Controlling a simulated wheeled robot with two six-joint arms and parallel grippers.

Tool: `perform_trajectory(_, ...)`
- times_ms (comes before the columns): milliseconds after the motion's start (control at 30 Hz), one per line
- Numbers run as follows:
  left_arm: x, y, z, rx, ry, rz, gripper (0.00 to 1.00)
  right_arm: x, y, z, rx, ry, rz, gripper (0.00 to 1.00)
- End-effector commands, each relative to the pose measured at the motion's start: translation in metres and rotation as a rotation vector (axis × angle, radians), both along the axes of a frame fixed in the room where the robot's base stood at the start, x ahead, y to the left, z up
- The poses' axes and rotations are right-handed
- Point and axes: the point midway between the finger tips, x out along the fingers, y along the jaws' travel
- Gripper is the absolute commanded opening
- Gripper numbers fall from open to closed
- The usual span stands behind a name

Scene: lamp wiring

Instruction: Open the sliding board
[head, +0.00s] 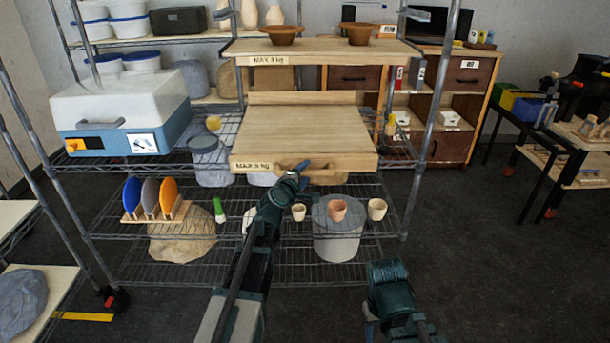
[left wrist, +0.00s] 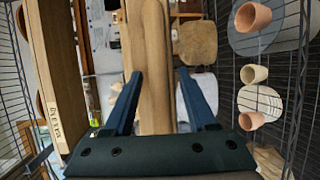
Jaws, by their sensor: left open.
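The sliding board (head: 300,130) is a pale wooden board on the middle level of the wire rack, with a "MAX 3 kg" label on its front edge. A wooden handle (head: 327,173) runs along that front edge. My left gripper (head: 303,167) is at the handle, and its arm hides part of it. In the left wrist view my left gripper (left wrist: 160,88) is open, with the handle bar (left wrist: 152,50) between its two fingers, nearer the left one.
A wooden shelf (head: 320,50) with two brown bowls is above the board. A blue and white box (head: 122,115) stands to its left. Below are several small pots (head: 338,210) and a plate rack (head: 157,212). The floor (head: 480,260) at right is clear.

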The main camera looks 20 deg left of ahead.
Motion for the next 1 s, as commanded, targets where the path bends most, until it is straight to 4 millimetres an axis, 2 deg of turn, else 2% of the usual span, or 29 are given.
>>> perform_trajectory(267,0.0007,-0.0003,0.0000,0.000,0.000,0.000,0.57,0.0000,0.0000,-0.0001,0.000,0.000,0.000,0.50)
perform_trajectory(500,0.0006,-0.0002,-0.0001,0.000,0.000,0.000,0.14,-0.0001,0.0000,-0.0001,0.000,0.000,0.000,0.50)
perform_trajectory(600,0.0005,-0.0002,-0.0001,0.000,0.000,0.000,0.00,0.0000,0.0000,-0.0001,0.000,0.000,0.000,0.50)
perform_trajectory(1000,0.0003,-0.0003,-0.0003,0.000,0.001,0.000,0.00,0.0000,0.0000,-0.0002,0.000,0.000,0.000,0.50)
